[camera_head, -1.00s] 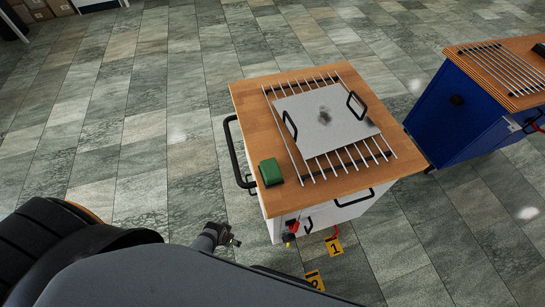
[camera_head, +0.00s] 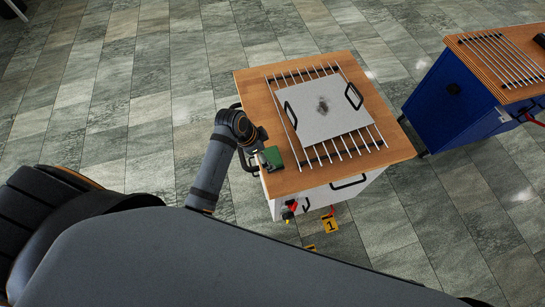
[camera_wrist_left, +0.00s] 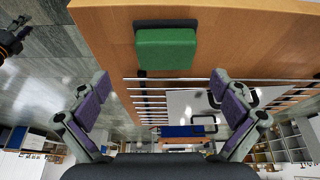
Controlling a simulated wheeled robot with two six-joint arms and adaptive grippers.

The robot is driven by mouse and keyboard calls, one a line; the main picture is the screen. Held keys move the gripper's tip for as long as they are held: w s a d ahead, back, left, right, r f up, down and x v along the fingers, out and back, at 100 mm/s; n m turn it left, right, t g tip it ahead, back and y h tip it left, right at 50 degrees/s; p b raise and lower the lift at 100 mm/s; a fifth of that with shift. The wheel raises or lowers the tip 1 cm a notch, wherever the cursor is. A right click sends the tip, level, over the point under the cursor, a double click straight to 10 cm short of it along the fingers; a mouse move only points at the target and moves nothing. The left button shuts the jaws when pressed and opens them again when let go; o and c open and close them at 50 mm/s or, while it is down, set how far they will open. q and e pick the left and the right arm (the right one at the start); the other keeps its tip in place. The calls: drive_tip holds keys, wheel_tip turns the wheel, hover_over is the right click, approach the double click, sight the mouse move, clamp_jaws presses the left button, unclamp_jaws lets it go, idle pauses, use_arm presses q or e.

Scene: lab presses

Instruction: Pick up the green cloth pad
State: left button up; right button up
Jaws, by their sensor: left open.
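The green cloth pad (camera_head: 272,158) lies near the left front corner of the wooden top of the white cart, beside the wire rack. In the left wrist view the pad (camera_wrist_left: 166,48) sits high in the picture, with a dark strip along its far edge. My left gripper (camera_head: 260,152) is at the cart's left edge, close beside the pad in the head view. Its two purple-padded fingers (camera_wrist_left: 161,88) are spread wide with nothing between them. The pad lies ahead of the fingertips, and I see no contact.
A metal plate (camera_head: 325,110) with two black handles rests on the wire rack (camera_head: 369,141) on the wooden top (camera_head: 256,88). A blue cart (camera_head: 449,93) stands to the right.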

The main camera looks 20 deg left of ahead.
sight(272, 155)
use_arm(q)
drive_tip(key=shift+w+a+p+x, duration=0.15)
drive_tip(key=shift+p+x, duration=0.2)
drive_tip(key=shift+x, duration=1.25)
drive_tip(key=shift+w+a+p+x, duration=0.1)
drive_tip(key=shift+w+p+x, duration=0.15)
drive_tip(key=shift+x, duration=1.35)
drive_tip(key=shift+s, duration=0.1)
drive_tip(key=c, duration=1.3)
